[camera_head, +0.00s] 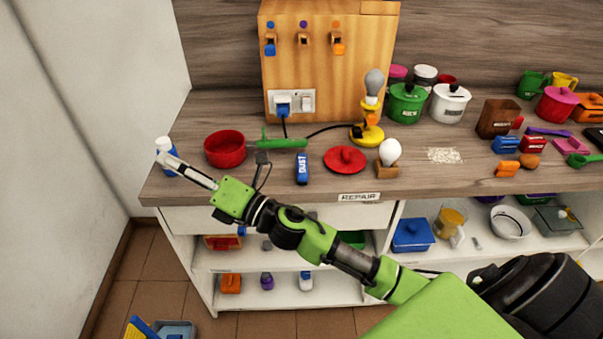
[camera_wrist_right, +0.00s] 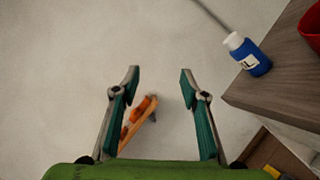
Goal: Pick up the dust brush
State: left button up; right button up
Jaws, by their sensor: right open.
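A small blue upright item (camera_head: 302,170) marked DUST stands on the countertop, left of the red lid. It is the closest match to the dust brush, but I cannot make out bristles. My right gripper (camera_head: 166,158) reaches to the counter's left end, apart from that item, beside a blue bottle (camera_head: 168,172) with a white cap. In the right wrist view my right gripper (camera_wrist_right: 160,80) is open, with nothing held between its fingers. The bottle (camera_wrist_right: 251,58) is right of the fingers there. An orange object (camera_wrist_right: 141,117) shows beyond the fingers; I cannot tell what it is. My left gripper is not in view.
A red bowl (camera_head: 225,149), a green tool (camera_head: 284,143), a red lid (camera_head: 345,159) and a white bulb (camera_head: 390,152) surround the blue item. My right arm crosses the counter's front. The left wall (camera_head: 100,100) is near the gripper. Pots and a yellow lamp stand further right.

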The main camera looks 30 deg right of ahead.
jog(key=s+a+r+n+g+y, duration=0.4)
jog(key=a+n+g+y, duration=0.25)
jog(key=n, duration=0.75)
jog(key=n+g+h, duration=0.7)
jog(key=n+h, duration=1.3)
jog(key=n, duration=0.1)
send_over(302, 164)
jog(key=s, duration=0.2)
jog(key=f, duration=1.3)
jog(key=shift+w+f+p, duration=0.15)
jog(key=shift+w+p, duration=0.1)
jog(key=shift+p, duration=0.05)
jog(key=x, duration=0.1)
jog(key=p+x, duration=0.1)
jog(key=x, duration=0.1)
jog(key=a+p+x, duration=0.1)
jog(key=x, duration=0.1)
jog(key=shift+s+f, duration=0.1)
jog(key=shift+s, duration=0.1)
jog(key=shift+w+f, duration=0.1)
jog(key=shift+f, duration=0.15)
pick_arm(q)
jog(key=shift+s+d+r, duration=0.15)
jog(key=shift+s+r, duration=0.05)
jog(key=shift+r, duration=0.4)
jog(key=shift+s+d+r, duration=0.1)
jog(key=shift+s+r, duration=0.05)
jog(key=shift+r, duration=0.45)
pick_arm(e)
grip_shut()
